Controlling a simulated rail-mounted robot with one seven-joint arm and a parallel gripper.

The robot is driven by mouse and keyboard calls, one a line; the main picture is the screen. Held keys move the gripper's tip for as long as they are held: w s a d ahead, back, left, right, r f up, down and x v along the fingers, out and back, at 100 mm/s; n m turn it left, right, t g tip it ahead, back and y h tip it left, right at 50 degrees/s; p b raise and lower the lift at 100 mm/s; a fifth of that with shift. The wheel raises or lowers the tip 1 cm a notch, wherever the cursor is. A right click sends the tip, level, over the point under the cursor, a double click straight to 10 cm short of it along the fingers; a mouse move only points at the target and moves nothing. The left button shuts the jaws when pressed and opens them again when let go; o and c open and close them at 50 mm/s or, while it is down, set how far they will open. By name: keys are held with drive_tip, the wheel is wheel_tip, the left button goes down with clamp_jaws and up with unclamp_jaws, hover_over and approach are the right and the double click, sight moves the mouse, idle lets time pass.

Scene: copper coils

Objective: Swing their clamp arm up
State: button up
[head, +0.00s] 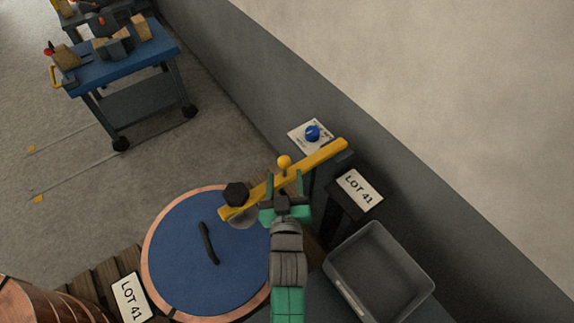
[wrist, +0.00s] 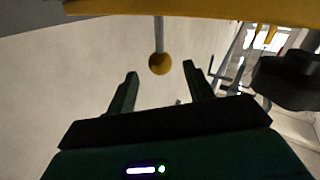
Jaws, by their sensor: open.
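The yellow clamp arm (head: 322,156) slants from a dark post by the wall down to the left, its free end over the edge of a blue coil cover (head: 180,245). It also crosses the top of the wrist view (wrist: 215,8). A thin rod on it ends in a yellow ball (head: 284,162), seen in the wrist view (wrist: 160,64) just beyond and between my fingertips. A black knob (head: 236,193) sits near the arm's free end, above a partly hidden round pad. My gripper (head: 284,180), also in the wrist view (wrist: 160,76), is open and empty; contact cannot be told.
A grey bin (head: 378,270) stands at right, below a LOT 41 plate (head: 359,189). Copper coil (head: 40,305) shows lower left.

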sight(285, 169)
drive_tip(key=w+b, duration=0.1)
drive_tip(key=w, duration=0.4)
drive_tip(key=shift+w, duration=0.3)
